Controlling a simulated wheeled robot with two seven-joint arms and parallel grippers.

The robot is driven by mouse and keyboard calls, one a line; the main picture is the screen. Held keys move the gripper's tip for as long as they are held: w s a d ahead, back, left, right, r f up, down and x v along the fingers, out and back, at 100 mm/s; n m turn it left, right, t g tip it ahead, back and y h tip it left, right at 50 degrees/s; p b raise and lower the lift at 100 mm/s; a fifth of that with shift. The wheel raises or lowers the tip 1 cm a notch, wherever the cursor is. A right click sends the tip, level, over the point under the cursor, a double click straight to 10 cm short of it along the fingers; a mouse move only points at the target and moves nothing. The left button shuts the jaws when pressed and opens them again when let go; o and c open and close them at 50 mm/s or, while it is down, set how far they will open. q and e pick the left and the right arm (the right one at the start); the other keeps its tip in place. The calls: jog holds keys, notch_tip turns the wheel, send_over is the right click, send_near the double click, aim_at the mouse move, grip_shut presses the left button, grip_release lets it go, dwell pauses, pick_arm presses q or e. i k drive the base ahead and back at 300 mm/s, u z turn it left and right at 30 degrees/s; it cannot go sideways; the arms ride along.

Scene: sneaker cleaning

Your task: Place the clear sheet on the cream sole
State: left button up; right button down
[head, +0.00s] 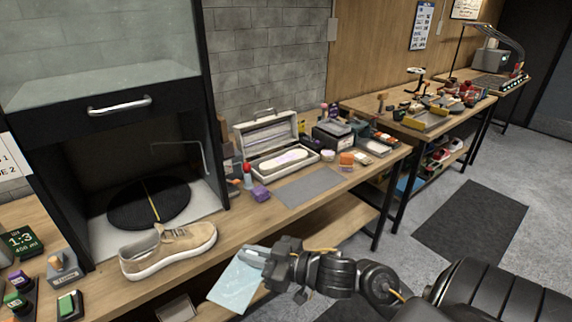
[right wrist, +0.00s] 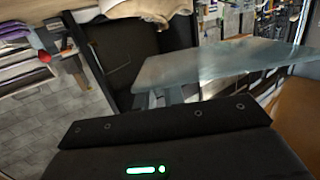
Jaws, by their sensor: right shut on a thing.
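The clear sheet (head: 236,288) is a pale bluish, see-through panel. My right gripper (head: 264,254) is shut on one edge of it and holds it out in front of the bench, tilted. The sheet also shows in the right wrist view (right wrist: 215,63), reaching across the middle. A cream sole (head: 284,160) lies flat in an open white case on the bench, up and to the right of the sheet and apart from it. My left gripper is not in view.
A tan sneaker (head: 170,250) stands at the bench's front edge, left of the sheet. A black cabinet with a round turntable (head: 148,203) is behind it. A grey mat (head: 309,187) lies bare before the case (head: 266,135). A purple block (head: 261,193) and a red-capped bottle (head: 248,176) stand nearby.

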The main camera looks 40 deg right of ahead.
aim_at(287, 158)
jog(key=z, duration=0.05)
jog(key=k, duration=1.1)
jog(key=z, duration=0.5)
jog(key=i, duration=0.6)
jog(key=z, duration=0.6)
jog(key=i, duration=0.8)
jog(key=u, duration=0.45)
jog(key=i, duration=0.85)
jog(key=u, duration=0.65)
